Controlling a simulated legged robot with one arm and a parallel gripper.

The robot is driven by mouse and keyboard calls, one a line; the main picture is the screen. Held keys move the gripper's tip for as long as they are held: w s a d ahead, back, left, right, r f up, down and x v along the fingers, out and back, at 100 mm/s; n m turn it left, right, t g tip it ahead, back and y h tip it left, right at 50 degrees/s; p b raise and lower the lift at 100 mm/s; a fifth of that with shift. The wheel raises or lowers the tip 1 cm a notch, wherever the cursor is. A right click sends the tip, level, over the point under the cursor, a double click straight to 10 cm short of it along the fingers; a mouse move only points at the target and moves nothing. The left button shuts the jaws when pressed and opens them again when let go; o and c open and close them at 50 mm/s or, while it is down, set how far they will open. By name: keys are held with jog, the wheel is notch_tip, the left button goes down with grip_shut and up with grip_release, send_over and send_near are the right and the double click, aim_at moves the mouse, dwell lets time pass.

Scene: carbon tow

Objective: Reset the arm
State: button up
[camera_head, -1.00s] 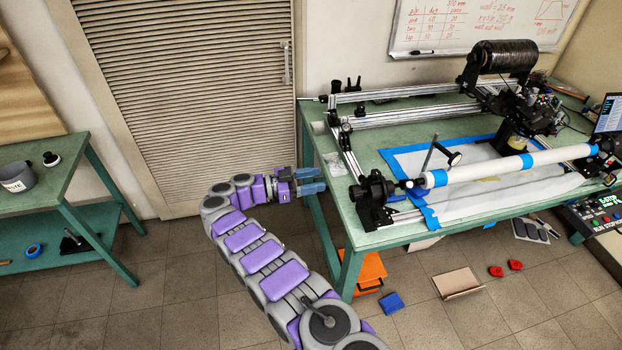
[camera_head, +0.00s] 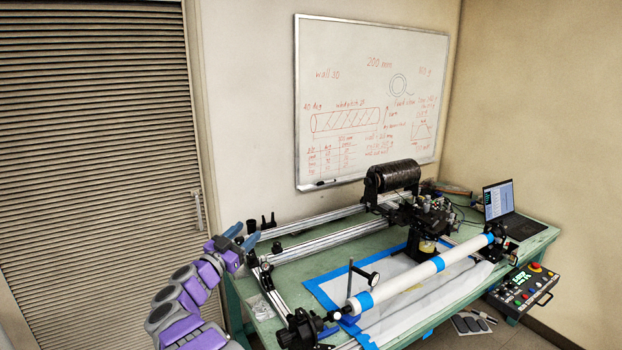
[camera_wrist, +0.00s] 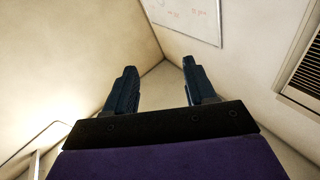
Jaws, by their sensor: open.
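My purple and grey arm rises at the lower left of the head view. My gripper (camera_head: 243,237) is at its end, at the left end of the green table, with its blue fingers pointing up and to the right. In the wrist view my gripper (camera_wrist: 155,85) shows two dark fingers spread apart with nothing between them. Beyond the fingers the wrist view shows bare walls meeting in a corner, and part of the whiteboard (camera_wrist: 190,15).
The green table (camera_head: 300,268) carries a winding machine with a white tube (camera_head: 415,277), a dark spool (camera_head: 392,177) and a laptop (camera_head: 510,205). A control box (camera_head: 522,287) is at its right front. A louvred door (camera_head: 100,130) stands to the left.

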jog(key=w+d+r+n+t+y, duration=0.15)
jog(key=w+r+n+y, duration=0.25)
jog(key=r+n+y, duration=0.45)
jog(key=s+d+r+n+g+y, duration=0.2)
jog(key=s+d+g+y, duration=0.2)
jog(key=s+d+y, duration=0.25)
jog(key=s+d+f+g+h, duration=0.1)
jog(key=s+d+f+g, duration=0.4)
jog(key=s, duration=1.4)
jog(key=s+d+f+m+g+h, duration=0.1)
jog(key=s+d+f+g+h, duration=0.1)
jog(key=s+d+f+g, duration=0.4)
jog(key=s+d+f+m+g+h, duration=0.1)
jog(key=s+d+f+g, duration=0.5)
jog(key=s+d, duration=0.8)
jog(key=s+f, duration=0.2)
jog(key=s, duration=1.6)
jog(key=shift+h, duration=0.4)
